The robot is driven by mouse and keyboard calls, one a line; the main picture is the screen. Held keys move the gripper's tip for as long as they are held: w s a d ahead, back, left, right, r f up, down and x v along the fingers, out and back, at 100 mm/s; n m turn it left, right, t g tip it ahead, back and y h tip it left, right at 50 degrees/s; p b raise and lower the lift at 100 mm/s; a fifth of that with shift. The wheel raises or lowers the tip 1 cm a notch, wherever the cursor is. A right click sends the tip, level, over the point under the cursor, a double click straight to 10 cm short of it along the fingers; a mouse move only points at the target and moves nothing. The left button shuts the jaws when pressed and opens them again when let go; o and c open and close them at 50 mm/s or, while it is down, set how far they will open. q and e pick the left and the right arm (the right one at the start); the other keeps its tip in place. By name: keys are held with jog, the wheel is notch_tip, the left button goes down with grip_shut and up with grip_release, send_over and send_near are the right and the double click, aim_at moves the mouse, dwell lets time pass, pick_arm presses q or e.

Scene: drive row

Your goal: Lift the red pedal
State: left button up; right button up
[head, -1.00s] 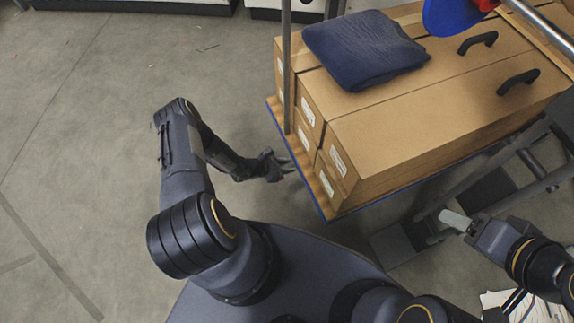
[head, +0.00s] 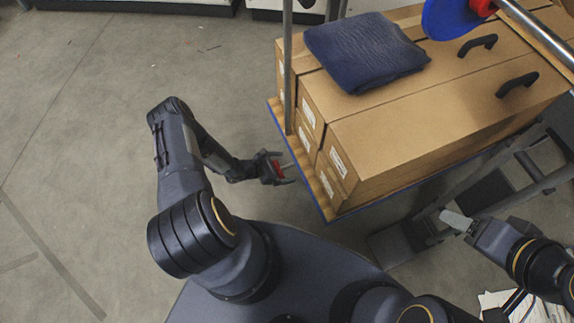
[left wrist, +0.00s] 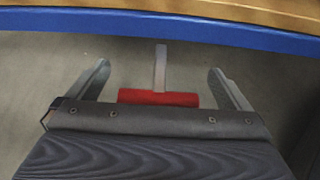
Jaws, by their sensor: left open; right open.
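The red pedal (left wrist: 158,97) is a short red bar on a grey stem, below the blue edge of the wooden cart deck (left wrist: 200,26) in the left wrist view. It also shows as a small red patch (head: 279,169) in the head view, by the cart's near left side. My left gripper (left wrist: 158,85) is open, with one finger on each side of the pedal and a gap at both ends. The gripper palm is close behind the bar; I cannot tell whether they touch. My right gripper (head: 455,220) is at the lower right, away from the pedal, with its fingertips hard to make out.
The cart carries cardboard boxes (head: 400,120) and a folded blue cloth (head: 365,50). A metal post (head: 288,75) rises at its left corner. Dark metal steps (head: 490,200) stand near my right arm. The floor (head: 70,130) at left is clear.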

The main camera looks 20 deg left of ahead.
aim_at(282, 167)
pick_arm(q)
jog(key=p+v, duration=0.1)
jog(key=v, duration=0.4)
dwell(0.5)
